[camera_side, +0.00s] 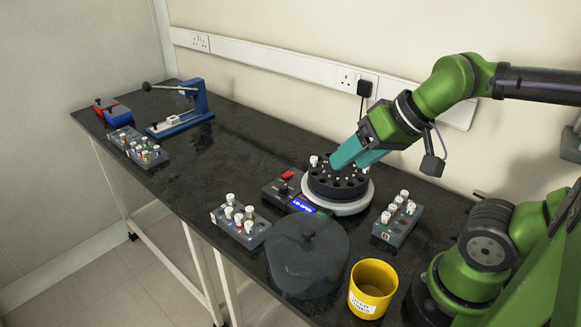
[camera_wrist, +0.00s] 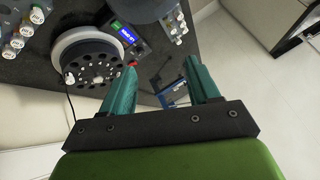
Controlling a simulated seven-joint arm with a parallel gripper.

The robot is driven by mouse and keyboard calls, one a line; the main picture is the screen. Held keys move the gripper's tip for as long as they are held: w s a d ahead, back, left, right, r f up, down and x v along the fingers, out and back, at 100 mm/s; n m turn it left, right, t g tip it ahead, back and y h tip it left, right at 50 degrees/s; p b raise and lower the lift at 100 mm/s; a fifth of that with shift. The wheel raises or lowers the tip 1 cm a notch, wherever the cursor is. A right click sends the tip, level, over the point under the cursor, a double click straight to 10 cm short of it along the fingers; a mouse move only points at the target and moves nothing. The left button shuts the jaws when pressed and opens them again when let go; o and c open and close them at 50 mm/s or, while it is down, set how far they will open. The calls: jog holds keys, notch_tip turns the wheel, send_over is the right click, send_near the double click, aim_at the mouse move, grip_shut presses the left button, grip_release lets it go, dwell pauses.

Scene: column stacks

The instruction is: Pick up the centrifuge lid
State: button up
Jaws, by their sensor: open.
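The centrifuge lid (camera_side: 308,258) is a dark grey, translucent-looking dome with a small knob on top. It sits on the black bench near the front edge, in front of the centrifuge (camera_side: 338,205), which is uncovered and shows its black rotor with several holes. The centrifuge also shows in the wrist view (camera_wrist: 65,42); a dark rounded shape at that view's top edge may be the lid. My gripper (camera_side: 350,158) has teal fingers and is open and empty above the rotor, behind and above the lid. The wrist view shows its fingers (camera_wrist: 162,64) apart with nothing between them.
A vial rack (camera_side: 240,224) stands left of the lid and another rack (camera_side: 397,220) to its right. A yellow pot (camera_side: 372,288) is close to the lid's right. A blue press (camera_side: 186,108) and more racks are at the far left.

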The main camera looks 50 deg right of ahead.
jog(key=r+n+g+h, duration=0.2)
jog(key=n+g, duration=0.5)
jog(key=n, duration=0.2)
send_over(308, 229)
notch_tip(308, 229, down, 16)
jog(key=shift+f, duration=0.25)
grip_shut()
